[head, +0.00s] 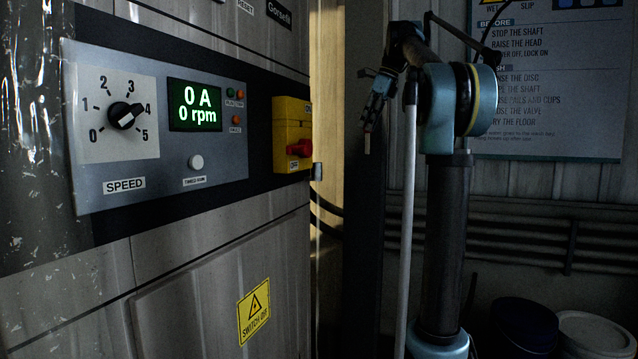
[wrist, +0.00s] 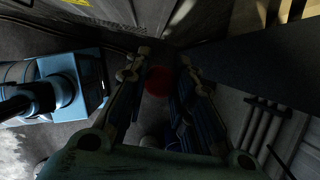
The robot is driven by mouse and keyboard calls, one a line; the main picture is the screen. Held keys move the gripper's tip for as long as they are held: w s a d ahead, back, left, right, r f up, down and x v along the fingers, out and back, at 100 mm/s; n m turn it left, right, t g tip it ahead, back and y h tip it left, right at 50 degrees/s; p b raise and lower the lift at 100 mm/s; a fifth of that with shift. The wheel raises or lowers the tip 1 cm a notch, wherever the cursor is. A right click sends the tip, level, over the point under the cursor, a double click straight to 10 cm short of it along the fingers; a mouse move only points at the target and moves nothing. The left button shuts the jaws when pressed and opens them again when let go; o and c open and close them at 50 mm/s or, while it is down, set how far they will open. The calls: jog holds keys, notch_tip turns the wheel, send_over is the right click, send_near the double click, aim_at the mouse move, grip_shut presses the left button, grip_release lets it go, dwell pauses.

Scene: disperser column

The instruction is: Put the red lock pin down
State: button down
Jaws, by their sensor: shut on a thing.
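The red lock pin (wrist: 158,81) shows in the wrist view as a dim, rounded red shape between the two fingers of my gripper (wrist: 160,78). The fingers are shut on it; its shaft is not clear. In the head view my gripper (head: 370,122) hangs fingers down in the air, right of the grey cabinet and in front of a dark upright.
The cabinet's control panel (head: 195,120) stands at left, reading 0 A and 0 rpm, with a yellow switch box (head: 284,115) at its right edge. A wall sign (head: 560,80) hangs behind. Round containers (head: 592,333) stand at lower right.

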jog(key=shift+a, duration=0.1)
jog(key=w+a, duration=0.3)
jog(key=a, duration=0.5)
jog(key=w+a, duration=0.2)
jog(key=a, duration=0.7)
notch_tip(320, 180, down, 7)
jog(key=shift+w, duration=0.25)
jog(key=shift+f, duration=0.65)
jog(key=c, duration=1.7)
grip_release()
jog(key=shift+o, duration=0.2)
